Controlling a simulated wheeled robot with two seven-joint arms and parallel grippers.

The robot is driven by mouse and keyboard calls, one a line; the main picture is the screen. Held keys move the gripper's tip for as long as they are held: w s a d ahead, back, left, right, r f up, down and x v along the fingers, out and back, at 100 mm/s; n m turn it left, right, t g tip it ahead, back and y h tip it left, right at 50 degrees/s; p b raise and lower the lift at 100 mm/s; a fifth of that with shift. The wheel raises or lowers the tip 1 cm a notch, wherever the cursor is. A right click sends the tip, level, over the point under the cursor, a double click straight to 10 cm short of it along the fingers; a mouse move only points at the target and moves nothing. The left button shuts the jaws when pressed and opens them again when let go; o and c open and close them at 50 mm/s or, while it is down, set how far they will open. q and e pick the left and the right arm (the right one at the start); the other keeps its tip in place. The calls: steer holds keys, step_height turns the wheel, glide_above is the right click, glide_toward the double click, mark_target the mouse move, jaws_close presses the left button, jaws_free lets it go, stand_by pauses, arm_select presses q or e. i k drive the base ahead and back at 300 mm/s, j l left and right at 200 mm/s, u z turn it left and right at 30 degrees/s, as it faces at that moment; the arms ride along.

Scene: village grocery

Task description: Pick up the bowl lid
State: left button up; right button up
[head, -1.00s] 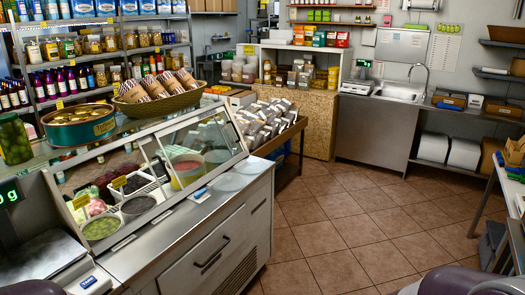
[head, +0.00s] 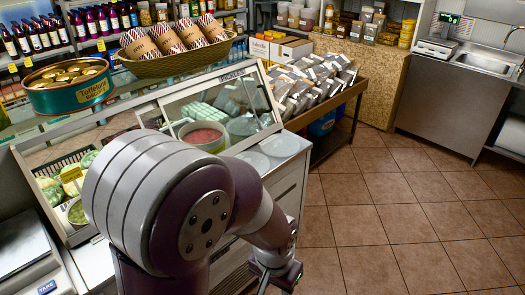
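Two pale, round, translucent discs that look like lids lie on the right end of the deli counter. The nearer lid (head: 253,161) is partly hidden by my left arm; the farther lid (head: 281,144) is in full view beside it. My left arm covers much of the counter front. My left gripper (head: 270,279) hangs low at the bottom edge of the head view, to the right of the counter and below the lids, apart from them. Its fingers are small and cut off, so its opening is unclear. My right gripper is out of view.
A glass-fronted case (head: 225,100) holds a tub of red food (head: 204,137). A wicker basket (head: 178,62) and a green tin (head: 70,87) stand on top. A scale (head: 22,250) is at left. A rack of bagged goods (head: 335,92) stands behind. The tiled floor at right is clear.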

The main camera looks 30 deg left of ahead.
mark_target(259, 162)
steer(key=i+u, duration=0.4)
steer(key=i+l+u, duration=0.2)
steer(key=i+u, duration=0.25)
steer(key=i+l+u, duration=0.25)
steer(key=u, duration=0.15)
steer(key=i+l+u, duration=0.2)
steer(key=u, duration=0.3)
steer(key=i+l+u, duration=0.2)
steer(key=u, duration=0.3)
steer(key=i+l+u, duration=0.15)
steer(key=l+u, duration=0.35)
steer(key=i+l+u, duration=0.1)
steer(key=l+u, duration=0.15)
steer(key=u, duration=0.2)
steer(key=l+u, duration=0.35)
steer(key=u, duration=0.15)
steer(key=l+u, duration=0.5)
steer(key=k+j, duration=0.05)
steer(key=j, duration=0.05)
